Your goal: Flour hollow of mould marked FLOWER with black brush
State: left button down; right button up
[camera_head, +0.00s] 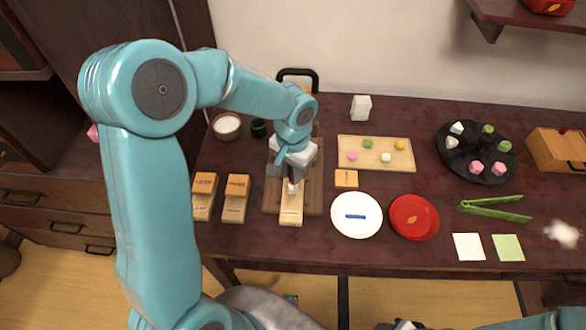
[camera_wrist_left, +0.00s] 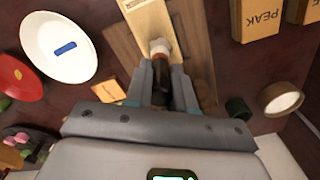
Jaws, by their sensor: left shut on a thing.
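My left gripper (camera_head: 291,170) is shut on the black brush, which points down with its pale bristles (camera_head: 292,188) over a light wooden mould (camera_head: 291,212). In the left wrist view the dark brush handle (camera_wrist_left: 161,70) stands between the gripper fingers (camera_wrist_left: 160,97), its white bristle tip at the near end of the mould (camera_wrist_left: 148,18). I cannot tell whether the bristles touch it. The mould lies on a brown board (camera_head: 314,197); its marking is not readable and its hollow is hard to make out. My right gripper shows only doubtfully at the bottom edge.
Right are a white plate (camera_head: 357,228), red plate (camera_head: 414,218) and green tongs (camera_head: 494,208).

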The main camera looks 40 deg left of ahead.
pick_arm(q)
jog(key=shift+f+b, duration=1.05)
jog(key=shift+f, duration=0.05)
dwell(0.6)
jog(key=shift+w+d, duration=0.1)
jog(key=shift+d, duration=0.05)
dwell(0.3)
jog(key=shift+s+a, duration=0.2)
jog(key=shift+a, duration=0.1)
jog(key=shift+w, duration=0.25)
jog(key=shift+d+b, duration=0.1)
jog(key=shift+b, duration=0.2)
jog(key=shift+s+d, duration=0.2)
jog(key=shift+s, duration=0.15)
